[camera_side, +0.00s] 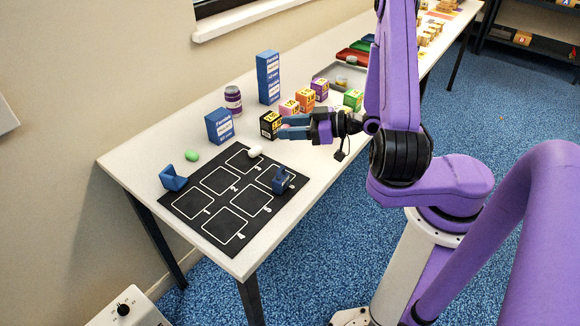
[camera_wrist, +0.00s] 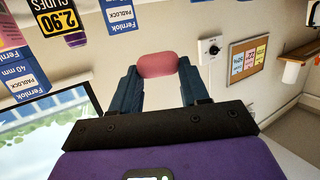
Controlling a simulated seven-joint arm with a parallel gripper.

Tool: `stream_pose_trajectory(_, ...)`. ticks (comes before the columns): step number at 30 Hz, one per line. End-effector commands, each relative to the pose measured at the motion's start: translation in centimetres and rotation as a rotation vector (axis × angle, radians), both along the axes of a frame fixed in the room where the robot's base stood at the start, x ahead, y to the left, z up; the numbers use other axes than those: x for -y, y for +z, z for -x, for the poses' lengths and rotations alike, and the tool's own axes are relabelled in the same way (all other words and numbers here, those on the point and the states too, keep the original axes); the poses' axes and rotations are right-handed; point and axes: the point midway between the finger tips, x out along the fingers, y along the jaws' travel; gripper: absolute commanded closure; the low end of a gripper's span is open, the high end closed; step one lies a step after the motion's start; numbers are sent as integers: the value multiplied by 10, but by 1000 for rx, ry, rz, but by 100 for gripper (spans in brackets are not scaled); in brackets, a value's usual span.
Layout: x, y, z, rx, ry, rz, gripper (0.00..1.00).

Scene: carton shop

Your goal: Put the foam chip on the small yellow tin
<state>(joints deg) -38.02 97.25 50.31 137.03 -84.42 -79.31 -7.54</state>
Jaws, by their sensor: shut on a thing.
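My gripper (camera_wrist: 158,70) is shut on a pink, rounded foam chip (camera_wrist: 157,64), held across the fingertips in the wrist view. In the side view my gripper (camera_side: 285,128) is level above the table, near the small price-labelled boxes; the chip is hard to make out there. A white chip-like piece (camera_side: 255,151) lies at the far edge of the black mat. A green rounded piece (camera_side: 192,155) lies on the table left of the mat. I cannot make out a small yellow tin in either view.
The black mat (camera_side: 196,232) has numbered outlined squares and a blue block (camera_side: 283,180) on it. A blue holder (camera_side: 173,178) stands at its left corner. Blue padlock boxes (camera_side: 220,125) and a purple jar (camera_side: 233,99) stand behind. A black box (camera_side: 270,124) is close to my fingers.

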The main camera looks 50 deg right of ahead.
Motion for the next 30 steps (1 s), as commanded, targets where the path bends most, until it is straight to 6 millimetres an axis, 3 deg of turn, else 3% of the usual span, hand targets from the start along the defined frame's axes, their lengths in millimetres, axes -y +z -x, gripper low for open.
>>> stream_pose_trajectory(3,-19,15,-14,1,26,3,83)
stream_pose_trajectory(7,-28,21,-20,-3,33,0,83)
stream_pose_trajectory(13,-6,6,-7,-7,-1,-7,83)
stream_pose_trajectory(17,24,-19,21,-7,-45,-10,83)
stream_pose_trajectory(21,55,-49,65,-5,-98,-12,83)
stream_pose_trajectory(25,69,-71,106,-3,-141,-8,83)
stream_pose_trajectory(30,71,-90,148,0,-196,-5,83)
